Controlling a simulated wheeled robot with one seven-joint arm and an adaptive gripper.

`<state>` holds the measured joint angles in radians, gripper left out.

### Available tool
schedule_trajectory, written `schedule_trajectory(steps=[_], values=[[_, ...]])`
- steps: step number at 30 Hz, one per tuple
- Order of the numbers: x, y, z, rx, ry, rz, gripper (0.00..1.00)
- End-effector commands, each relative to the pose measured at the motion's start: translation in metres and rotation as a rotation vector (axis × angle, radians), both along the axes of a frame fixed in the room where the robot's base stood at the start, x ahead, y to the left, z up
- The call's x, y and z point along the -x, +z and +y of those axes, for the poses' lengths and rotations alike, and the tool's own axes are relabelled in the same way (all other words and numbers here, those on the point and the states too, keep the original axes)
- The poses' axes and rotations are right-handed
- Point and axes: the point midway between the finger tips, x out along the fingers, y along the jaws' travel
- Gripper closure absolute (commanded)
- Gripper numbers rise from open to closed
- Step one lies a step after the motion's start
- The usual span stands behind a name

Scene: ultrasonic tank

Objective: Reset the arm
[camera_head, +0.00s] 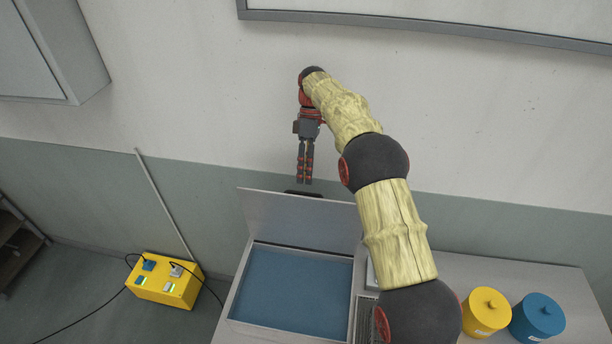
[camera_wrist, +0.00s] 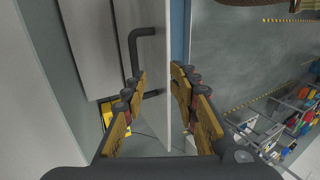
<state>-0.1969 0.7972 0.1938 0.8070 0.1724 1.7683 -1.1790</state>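My gripper (camera_head: 305,182) hangs from my raised arm in front of the wall, fingers pointing down, just above the tank's lid. In the wrist view its fingertips (camera_wrist: 159,71) are apart, with a narrow gap and nothing held between them. The grey lid (camera_head: 300,220) of the ultrasonic tank (camera_head: 238,290) stands open. Its dark handle (camera_head: 303,194) shows at the upper edge, just below the fingertips. The handle also shows in the wrist view (camera_wrist: 131,50), beyond the left finger, which hides part of it. Blue liquid (camera_head: 300,290) shows in the tank.
A yellow lidded pot (camera_head: 486,314) and a blue lidded pot (camera_head: 538,318) stand at the right on the worktop (camera_head: 565,285). A yellow power box (camera_head: 167,281) with cables stands at the left. A cabinet (camera_head: 60,50) hangs upper left. The wall is close behind my gripper.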

Motion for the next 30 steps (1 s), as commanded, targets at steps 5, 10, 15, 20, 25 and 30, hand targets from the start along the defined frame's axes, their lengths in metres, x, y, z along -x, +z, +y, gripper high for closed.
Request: schedule_trajectory(steps=[5,10,15,20,25,30], values=[[0.0,0.0,0.0,0.0,0.0,0.0,0.72],[0.001,0.002,-0.002,0.003,-0.009,-0.008,0.72],[0.01,0.014,-0.014,0.03,-0.085,-0.056,0.72],[0.032,0.032,-0.033,0.07,-0.214,-0.131,0.72],[0.063,0.045,-0.055,0.106,-0.357,-0.21,0.72],[0.1,0.052,-0.077,0.13,-0.503,-0.289,0.72]])
